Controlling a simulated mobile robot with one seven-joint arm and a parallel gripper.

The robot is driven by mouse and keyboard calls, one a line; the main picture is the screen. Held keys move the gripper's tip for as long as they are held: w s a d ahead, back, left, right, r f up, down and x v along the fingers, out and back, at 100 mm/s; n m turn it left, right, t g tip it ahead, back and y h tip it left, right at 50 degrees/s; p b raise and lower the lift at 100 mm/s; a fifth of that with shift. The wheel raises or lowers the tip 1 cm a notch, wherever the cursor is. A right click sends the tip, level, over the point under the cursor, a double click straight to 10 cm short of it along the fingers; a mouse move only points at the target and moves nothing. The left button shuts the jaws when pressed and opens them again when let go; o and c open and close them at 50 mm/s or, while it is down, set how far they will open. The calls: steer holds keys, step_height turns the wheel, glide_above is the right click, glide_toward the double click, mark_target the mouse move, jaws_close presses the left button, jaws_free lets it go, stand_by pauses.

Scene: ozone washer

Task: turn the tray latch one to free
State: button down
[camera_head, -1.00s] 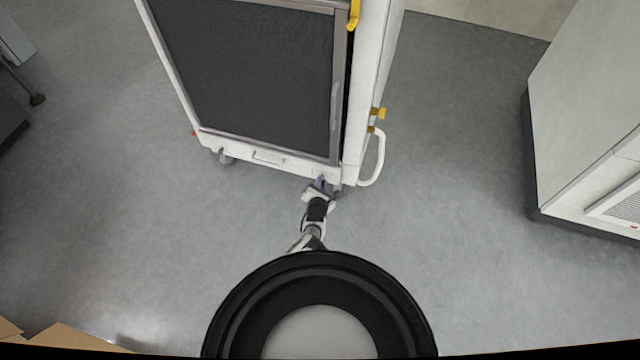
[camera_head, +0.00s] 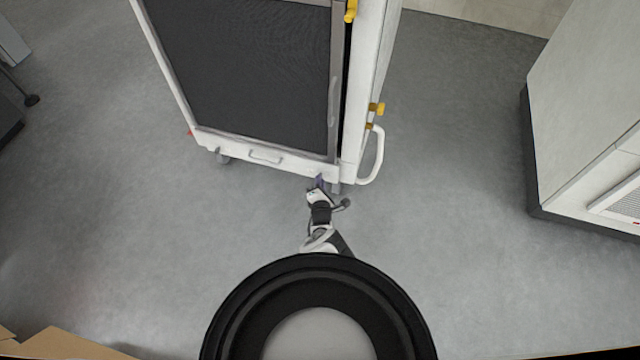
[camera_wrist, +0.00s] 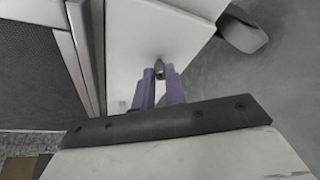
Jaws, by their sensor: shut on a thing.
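The tray latch (camera_wrist: 159,65) shows in the wrist view as a small grey metal piece on the white end face of the cart (camera_wrist: 135,35). My gripper (camera_wrist: 160,76) has two purple fingers, one on each side of the latch, shut on it. In the head view my gripper (camera_head: 319,183) is at the lower right corner of the cart's front (camera_head: 240,151). The latch is too small and covered to make out there. The wrist view does not clearly show how far the latch is turned.
The cart carries a large dark mesh panel (camera_head: 245,75). A white loop handle (camera_head: 378,155) and yellow fittings (camera_head: 377,109) are on its right side. A caster (camera_wrist: 243,32) is close by. A white cabinet (camera_head: 585,110) stands at right. The floor between is clear.

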steer(key=shift+d+f+m+t+y+b, duration=0.15)
steer(key=shift+m+t+y+b, duration=0.2)
steer(key=shift+m+b, duration=0.5)
steer(key=shift+a+f+m+t+y+b, duration=0.1)
steer(key=shift+m+t+b, duration=0.35)
steer(key=shift+m+b, duration=0.4)
steer(key=shift+d+f+m+t+y+b, duration=0.15)
steer(key=shift+m+t+y+b, duration=0.2)
steer(key=shift+m+b, duration=0.5)
steer(key=shift+a+m, duration=0.1)
steer(key=shift+m, duration=0.15)
steer(key=c, duration=1.4)
jaws_free()
steer(key=shift+c, duration=0.2)
steer(key=shift+s+h, duration=0.15)
steer(key=shift+h, duration=0.15)
